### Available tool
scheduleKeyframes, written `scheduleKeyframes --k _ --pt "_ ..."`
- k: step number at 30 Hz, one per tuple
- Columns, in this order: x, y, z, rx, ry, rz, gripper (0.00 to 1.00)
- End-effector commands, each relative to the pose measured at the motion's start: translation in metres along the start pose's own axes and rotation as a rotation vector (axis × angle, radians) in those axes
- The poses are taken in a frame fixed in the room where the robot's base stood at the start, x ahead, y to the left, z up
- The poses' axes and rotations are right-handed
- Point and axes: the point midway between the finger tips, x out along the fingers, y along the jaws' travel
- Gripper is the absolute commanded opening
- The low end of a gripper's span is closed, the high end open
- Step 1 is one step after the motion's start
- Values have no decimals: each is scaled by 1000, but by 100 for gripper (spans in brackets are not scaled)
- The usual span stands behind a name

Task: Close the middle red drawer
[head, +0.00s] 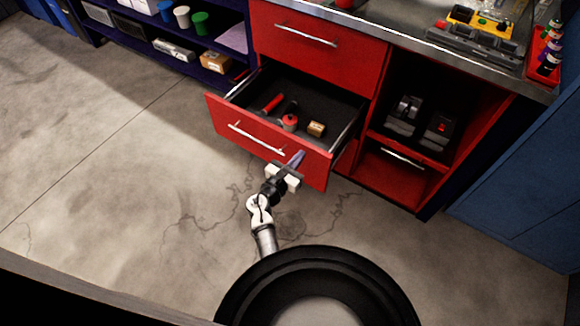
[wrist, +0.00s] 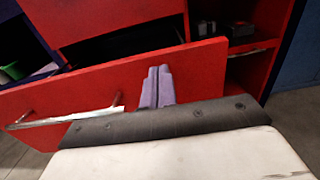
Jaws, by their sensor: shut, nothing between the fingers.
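The middle red drawer (head: 225,118) is pulled out of the red cabinet in the head view, with its dark inside showing. A red-handled tool, a red-topped item and a small tan block lie in it. Its silver bar handle (head: 256,139) runs across the front; the handle also shows at left in the wrist view (wrist: 70,118). My gripper (head: 297,158) is at the drawer front, just right of the handle's right end. In the wrist view its purple fingers (wrist: 157,86) are together and empty, in front of the red panel. I cannot tell whether they touch it.
A shut red drawer (head: 305,38) is above the open one. An open red bay (head: 395,147) with dark devices is to the right. A dark blue shelf (head: 150,22) stands at left, a blue cabinet (head: 530,200) at right. The concrete floor (head: 110,160) in front is clear.

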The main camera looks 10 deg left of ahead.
Motion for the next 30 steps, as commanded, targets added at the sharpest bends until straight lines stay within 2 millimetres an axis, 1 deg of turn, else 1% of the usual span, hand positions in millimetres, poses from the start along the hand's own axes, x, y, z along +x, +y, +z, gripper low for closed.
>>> scheduleKeyframes --k 1,4,16,20,23,26,30 --pt "5 0 0 -1 0 -1 0" --pt "10 0 0 -1 0 0 0" --pt "12 0 0 0 0 0 0" --pt "17 -1 -1 0 0 -2 0" --pt "27 -1 -2 1 -1 -2 0" --pt "43 -1 -2 3 -1 -4 0" --pt "76 -2 -3 3 -2 -6 0"
